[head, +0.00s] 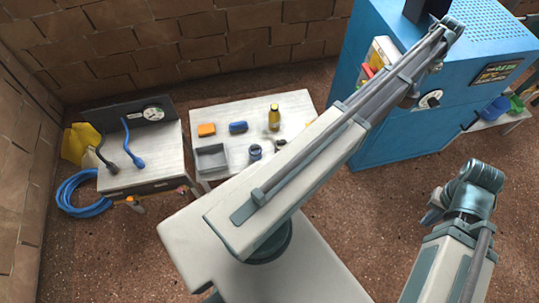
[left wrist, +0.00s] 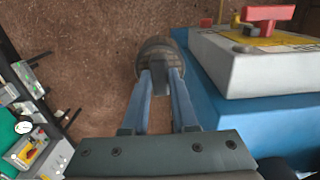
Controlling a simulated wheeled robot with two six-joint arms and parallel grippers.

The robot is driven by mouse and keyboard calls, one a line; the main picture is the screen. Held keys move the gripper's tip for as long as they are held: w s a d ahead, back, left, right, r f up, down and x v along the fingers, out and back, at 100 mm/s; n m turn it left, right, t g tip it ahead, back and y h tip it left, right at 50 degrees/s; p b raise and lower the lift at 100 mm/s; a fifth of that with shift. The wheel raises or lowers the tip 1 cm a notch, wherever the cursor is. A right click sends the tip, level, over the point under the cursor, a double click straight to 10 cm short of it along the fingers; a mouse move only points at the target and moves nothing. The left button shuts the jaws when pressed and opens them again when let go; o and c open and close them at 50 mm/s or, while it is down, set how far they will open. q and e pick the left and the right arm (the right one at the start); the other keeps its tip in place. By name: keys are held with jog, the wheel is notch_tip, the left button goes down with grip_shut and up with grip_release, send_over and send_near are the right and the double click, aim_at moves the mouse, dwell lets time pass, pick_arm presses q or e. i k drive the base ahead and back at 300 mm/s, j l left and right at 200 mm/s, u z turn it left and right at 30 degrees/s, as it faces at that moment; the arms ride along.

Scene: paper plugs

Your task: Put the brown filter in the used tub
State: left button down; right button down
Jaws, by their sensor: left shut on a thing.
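My left gripper (left wrist: 160,77) is shut on a dull grey-brown ribbed cylinder, which looks like the brown filter (left wrist: 156,52), in the left wrist view. It holds the filter above the brown floor, beside the blue machine. In the head view my left arm reaches to the machine's front and mostly hides that gripper. A blue tub (head: 495,109) and a green tub (head: 516,104) stand on a table at the right edge; I cannot read which is the used tub. My right gripper (head: 433,211) is at lower right, away from everything; its fingers are unclear.
The blue machine (head: 385,140) with a gauge stands at upper right. A white box with a red handle (left wrist: 262,62) is close right of my left gripper. A table (head: 290,105) holds a grey tray (head: 211,158), sponges and a yellow bottle. A hose (head: 82,197) lies left.

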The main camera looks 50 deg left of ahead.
aim_at(212, 161)
jog(key=u, duration=0.95)
jog(key=i+u, duration=0.1)
jog(key=u, duration=0.3)
jog(key=i+u, duration=0.1)
jog(key=u, duration=0.35)
jog(key=l+u, duration=0.1)
jog(key=u, duration=0.3)
jog(key=i+l+u, duration=0.1)
jog(key=u, duration=0.35)
jog(key=i+l+u, duration=0.25)
jog(key=l+u, duration=0.3)
jog(key=i+l+u, duration=0.1)
jog(key=l+u, duration=0.15)
jog(key=l, duration=0.15)
jog(key=i+l, duration=0.1)
jog(key=l, duration=0.75)
jog(key=i+u, duration=0.05)
